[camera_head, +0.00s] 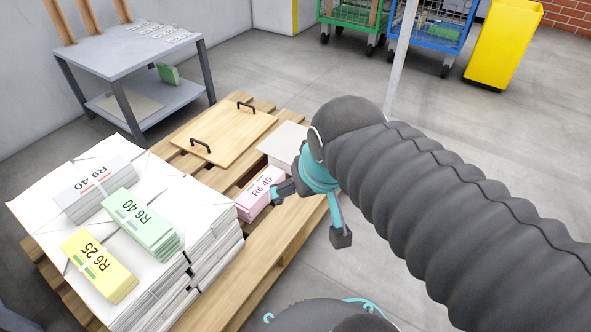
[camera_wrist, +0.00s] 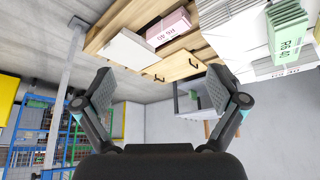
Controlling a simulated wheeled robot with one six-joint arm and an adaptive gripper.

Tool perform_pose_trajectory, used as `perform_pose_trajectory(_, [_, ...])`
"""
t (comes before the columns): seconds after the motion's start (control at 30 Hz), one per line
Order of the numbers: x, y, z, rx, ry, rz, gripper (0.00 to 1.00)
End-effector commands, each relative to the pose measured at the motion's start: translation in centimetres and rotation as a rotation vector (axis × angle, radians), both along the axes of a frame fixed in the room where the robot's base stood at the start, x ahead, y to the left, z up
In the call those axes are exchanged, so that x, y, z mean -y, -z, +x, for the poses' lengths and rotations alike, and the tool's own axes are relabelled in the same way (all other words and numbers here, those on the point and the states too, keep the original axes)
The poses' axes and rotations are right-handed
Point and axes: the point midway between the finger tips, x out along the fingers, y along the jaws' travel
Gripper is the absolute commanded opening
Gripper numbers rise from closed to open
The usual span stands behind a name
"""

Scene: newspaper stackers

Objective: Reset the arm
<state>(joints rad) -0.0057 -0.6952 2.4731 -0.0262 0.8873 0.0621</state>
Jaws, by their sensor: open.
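My gripper (camera_head: 312,212) is teal and dark grey, at the end of my dark ribbed arm in the head view. Its fingers are spread apart with nothing between them. It appears over the right edge of the wooden pallet (camera_head: 258,289), near a pink bundle marked R6 40 (camera_head: 260,192). I cannot tell whether it touches the bundle. In the wrist view my gripper (camera_wrist: 160,86) shows two spread, empty fingers. The pink bundle (camera_wrist: 168,29) shows beyond them, beside a white stack (camera_wrist: 133,49).
Paper stacks (camera_head: 190,285) on the pallet carry white (camera_head: 92,189), green (camera_head: 143,224) and yellow (camera_head: 98,264) bundles. A wooden board with handles (camera_head: 225,135) lies behind. A grey table (camera_head: 140,60) stands back left. A post (camera_head: 400,60), wheeled cages (camera_head: 435,35) and yellow bin (camera_head: 503,45) stand back right.

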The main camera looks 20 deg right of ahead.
Motion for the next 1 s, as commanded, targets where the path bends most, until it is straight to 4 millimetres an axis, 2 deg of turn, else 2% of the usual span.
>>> perform_pose_trajectory(0.13, [-0.3,0.1,-1.3,0.014,-0.038,-0.002,0.95])
perform_pose_trajectory(0.5, [-0.3,-0.1,-1.5,0.014,-0.045,-0.003,0.95])
perform_pose_trajectory(0.63, [-0.3,-1.7,-1.5,0.015,-0.045,-0.004,0.95])
perform_pose_trajectory(0.83, [-0.3,-5.6,-1.5,0.015,-0.044,-0.003,0.95])
perform_pose_trajectory(0.9, [-0.3,-6.4,-1.5,0.015,-0.044,-0.003,0.95])
perform_pose_trajectory(1.0, [-0.3,-6.3,-1.5,0.015,-0.044,-0.003,0.95])
